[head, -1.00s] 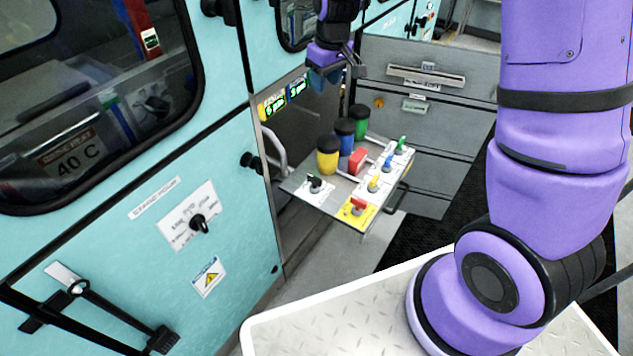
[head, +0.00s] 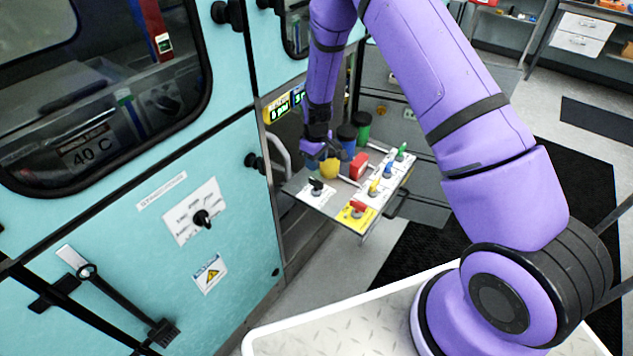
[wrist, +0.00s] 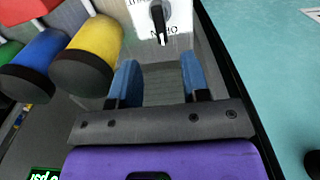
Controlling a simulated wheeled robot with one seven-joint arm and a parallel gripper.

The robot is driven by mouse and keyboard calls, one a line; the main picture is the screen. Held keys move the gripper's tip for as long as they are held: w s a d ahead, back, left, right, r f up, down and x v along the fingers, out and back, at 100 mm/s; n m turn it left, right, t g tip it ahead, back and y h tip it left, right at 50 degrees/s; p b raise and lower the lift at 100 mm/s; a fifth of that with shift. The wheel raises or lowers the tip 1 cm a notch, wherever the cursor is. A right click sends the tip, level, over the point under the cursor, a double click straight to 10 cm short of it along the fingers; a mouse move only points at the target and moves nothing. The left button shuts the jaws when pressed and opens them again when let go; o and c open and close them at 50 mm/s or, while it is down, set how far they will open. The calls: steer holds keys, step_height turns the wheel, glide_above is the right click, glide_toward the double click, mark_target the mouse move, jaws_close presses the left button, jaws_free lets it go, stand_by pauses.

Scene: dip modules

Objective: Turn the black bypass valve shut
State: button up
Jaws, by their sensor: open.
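The black bypass valve (head: 316,187) is a small black handle on a white label plate at the left end of the pulled-out module's top. My gripper (head: 322,152) hangs over the module, by the yellow canister and beyond the valve. Its two blue fingers (wrist: 163,78) are apart with nothing between them. In the wrist view the handle lies ahead of the fingertips, roughly in line with the gap and not touching them.
Yellow (wrist: 97,48), blue (wrist: 38,58) and green (head: 362,127) black-capped canisters stand close beside my gripper. A red block (head: 359,165), a red handle on a yellow plate (head: 357,209) and small coloured valves share the module top. The teal cabinet (head: 150,225) is at left.

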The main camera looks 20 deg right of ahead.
mark_target(316, 180)
step_height(316, 180, down, 9)
steer(key=shift+f, duration=0.15)
steer(key=shift+c, duration=0.4)
jaws_close()
